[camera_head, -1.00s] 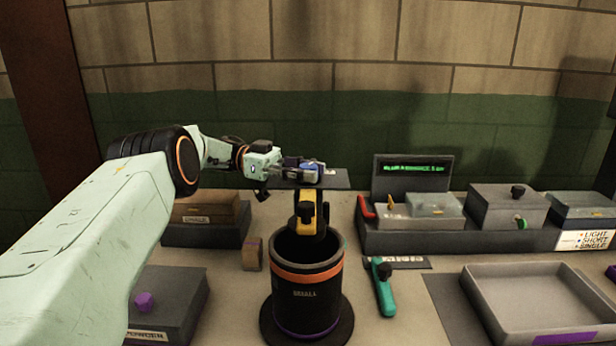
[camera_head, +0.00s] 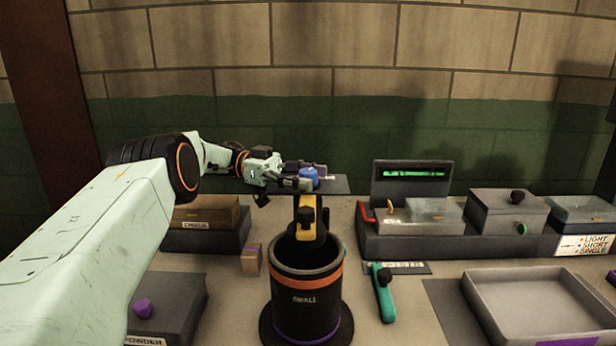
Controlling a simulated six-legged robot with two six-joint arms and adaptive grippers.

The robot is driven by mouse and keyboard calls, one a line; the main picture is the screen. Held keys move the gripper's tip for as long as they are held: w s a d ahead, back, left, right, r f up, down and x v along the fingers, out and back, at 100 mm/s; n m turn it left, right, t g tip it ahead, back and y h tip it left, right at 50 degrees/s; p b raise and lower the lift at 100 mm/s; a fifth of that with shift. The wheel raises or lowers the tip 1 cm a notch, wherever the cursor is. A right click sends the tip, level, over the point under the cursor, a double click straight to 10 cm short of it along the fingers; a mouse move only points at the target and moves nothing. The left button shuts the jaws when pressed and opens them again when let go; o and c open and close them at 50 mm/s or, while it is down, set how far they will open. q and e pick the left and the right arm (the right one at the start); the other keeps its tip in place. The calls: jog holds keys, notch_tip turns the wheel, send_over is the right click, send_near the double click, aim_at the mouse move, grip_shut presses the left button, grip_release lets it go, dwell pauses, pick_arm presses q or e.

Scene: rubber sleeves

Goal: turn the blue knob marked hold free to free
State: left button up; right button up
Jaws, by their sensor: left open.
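The blue knob (camera_head: 309,175) sits on top of a yellow and black post (camera_head: 309,215) that rises from the dark cylinder marked SMALL. My left gripper (camera_head: 306,175) is open at the knob, with its dark fingers on the near and far sides of it. Whether the fingers touch the knob cannot be told. The knob's hold and free marks are too small to read. My right gripper is not in view.
The dark cylinder (camera_head: 306,302) stands in front. A green-handled tool (camera_head: 382,292) lies to its right, near an empty grey tray (camera_head: 535,300). A dark box with a purple knob (camera_head: 143,308) is at left. Boxes line the back right.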

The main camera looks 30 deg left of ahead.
aim_at(308, 171)
pick_arm(q)
notch_tip(308, 171, up, 10)
dwell(0.5)
jog(key=shift+f, duration=0.1)
dwell(0.4)
